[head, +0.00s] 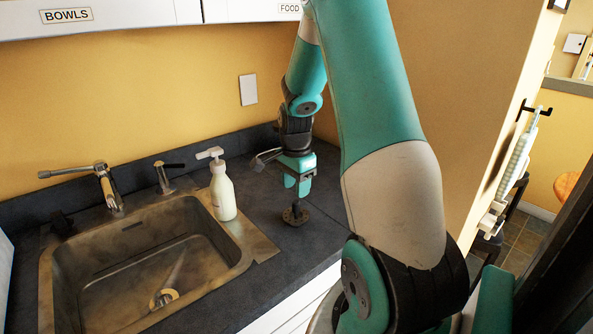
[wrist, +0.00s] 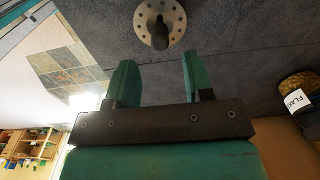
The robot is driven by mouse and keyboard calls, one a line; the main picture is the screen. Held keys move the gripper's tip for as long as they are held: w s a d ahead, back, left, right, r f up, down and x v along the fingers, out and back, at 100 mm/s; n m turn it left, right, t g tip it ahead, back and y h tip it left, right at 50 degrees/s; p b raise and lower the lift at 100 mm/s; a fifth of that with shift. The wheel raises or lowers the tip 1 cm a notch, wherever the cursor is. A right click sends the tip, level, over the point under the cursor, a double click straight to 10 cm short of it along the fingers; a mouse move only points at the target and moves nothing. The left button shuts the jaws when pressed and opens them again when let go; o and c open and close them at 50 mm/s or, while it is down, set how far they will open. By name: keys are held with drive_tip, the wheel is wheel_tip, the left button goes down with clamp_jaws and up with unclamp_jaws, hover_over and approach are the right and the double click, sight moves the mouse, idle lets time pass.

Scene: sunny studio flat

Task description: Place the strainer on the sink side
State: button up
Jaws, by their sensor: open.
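The strainer (head: 295,215) is a small round dark metal disc with an upright knob, sitting on the dark counter right of the sink. In the wrist view the strainer (wrist: 160,22) shows a ring of holes and a dark central knob, just beyond my fingertips. My gripper (head: 298,186) points down just above the strainer. In the wrist view my gripper (wrist: 158,75) is open, with its two green fingers apart and nothing between them. The steel sink (head: 248,240) is set into the counter at the left, with a drain at its bottom.
A white soap bottle (head: 222,192) stands at the sink's right rim. A faucet (head: 108,188) and a small tap (head: 165,180) are behind the basin. A basket with a label (wrist: 298,92) shows at the right in the wrist view. The counter (head: 265,195) around the strainer is mostly clear.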

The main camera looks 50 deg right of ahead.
sight(295, 201)
wheel_tip(295, 201, up, 6)
drive_tip(key=a+r+n+t+y, duration=0.1)
drive_tip(key=a+r+n, duration=0.2)
drive_tip(key=a+n, duration=0.5)
drive_tip(key=a+r+n, duration=0.3)
drive_tip(key=a+n, duration=0.1)
drive_tip(key=a, duration=0.9)
drive_tip(key=s+a+r+n+g+y, duration=0.1)
drive_tip(key=s+a+r+n+y, duration=0.1)
drive_tip(key=s+a+n, duration=1.3)
drive_tip(key=shift+s+a+r+n+y, duration=0.15)
drive_tip(key=shift+a+r+n+y, duration=0.3)
drive_tip(key=shift+a, duration=0.75)
